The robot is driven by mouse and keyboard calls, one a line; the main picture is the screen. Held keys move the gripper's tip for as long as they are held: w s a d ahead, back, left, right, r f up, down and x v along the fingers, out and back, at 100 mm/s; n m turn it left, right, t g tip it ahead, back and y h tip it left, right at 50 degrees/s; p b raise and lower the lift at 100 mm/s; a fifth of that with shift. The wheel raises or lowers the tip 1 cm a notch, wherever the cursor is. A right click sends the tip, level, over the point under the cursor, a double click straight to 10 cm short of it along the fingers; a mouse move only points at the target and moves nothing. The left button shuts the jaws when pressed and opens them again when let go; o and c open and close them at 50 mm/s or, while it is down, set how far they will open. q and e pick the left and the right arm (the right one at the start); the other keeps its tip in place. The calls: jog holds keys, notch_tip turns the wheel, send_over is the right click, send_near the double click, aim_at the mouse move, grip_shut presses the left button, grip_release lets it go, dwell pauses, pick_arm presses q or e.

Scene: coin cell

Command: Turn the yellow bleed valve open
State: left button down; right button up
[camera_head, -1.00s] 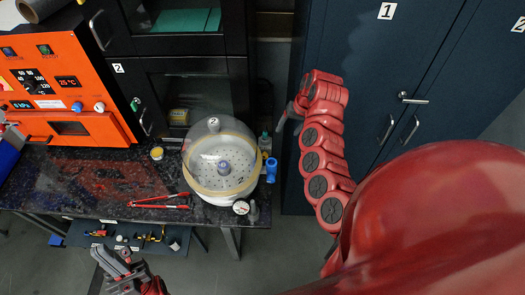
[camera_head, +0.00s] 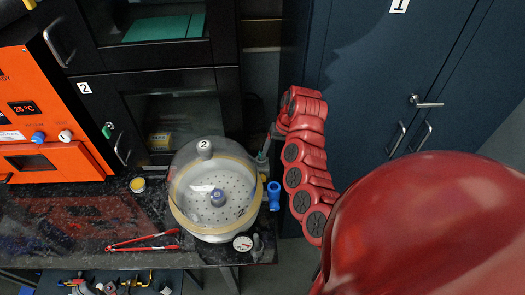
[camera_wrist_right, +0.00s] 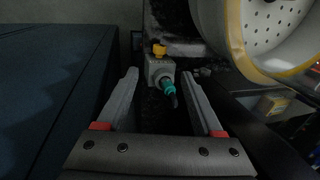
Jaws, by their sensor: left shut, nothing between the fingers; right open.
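The yellow bleed valve (camera_wrist_right: 159,49) shows in the right wrist view as a small yellow handle on a pale grey block. A teal fitting (camera_wrist_right: 167,86) sticks out below it, towards me. My right gripper (camera_wrist_right: 159,76) is open, with a finger on each side of the view. The teal fitting appears between the fingertips and the yellow handle just beyond them; contact cannot be told. In the head view the right gripper (camera_head: 269,143) is beside the domed vessel, partly hidden by its arm.
The clear-domed vessel (camera_head: 213,190) stands on the dark bench, with a blue valve (camera_head: 273,192) and gauge (camera_head: 242,243) beside it. Red tongs (camera_head: 143,242) lie to its left. An orange oven (camera_head: 45,120) stands at left. Blue cabinets (camera_head: 375,90) border the right.

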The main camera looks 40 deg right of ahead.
jog(key=b, duration=0.2)
send_near(263, 178)
jog(key=p+x, duration=0.2)
jog(key=x, duration=0.5)
jog(key=shift+s+a+f, duration=0.1)
jog(key=shift+f, duration=0.05)
jog(key=shift+x, duration=1.1)
jog(key=shift+f, duration=0.1)
grip_shut()
